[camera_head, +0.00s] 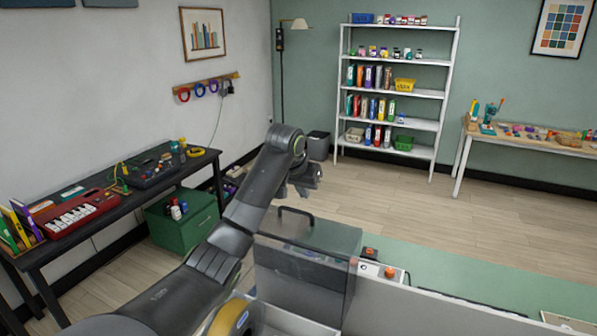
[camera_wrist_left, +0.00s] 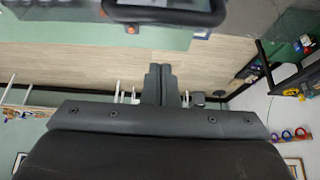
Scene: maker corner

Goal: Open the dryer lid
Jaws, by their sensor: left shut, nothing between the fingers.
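The dryer has a smoky see-through lid (camera_head: 305,270) with a dark arched handle (camera_head: 297,210) on its top. The lid looks down, though its lower edge is partly hidden. My left gripper (camera_head: 303,188) is above and just behind the handle in the head view, apart from it. In the left wrist view the two fingers of the left gripper (camera_wrist_left: 160,69) are together and empty. A dark loop-like part, seemingly the handle (camera_wrist_left: 165,14), crosses the top of that view, apart from the fingers. My right gripper is not in view.
A yellow-rimmed spool (camera_head: 232,318) stands at the dryer's lower left. A small box with orange knobs (camera_head: 380,270) sits right of the dryer on the green bench top (camera_head: 450,272). A black table (camera_head: 125,190) stands left; open floor lies beyond.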

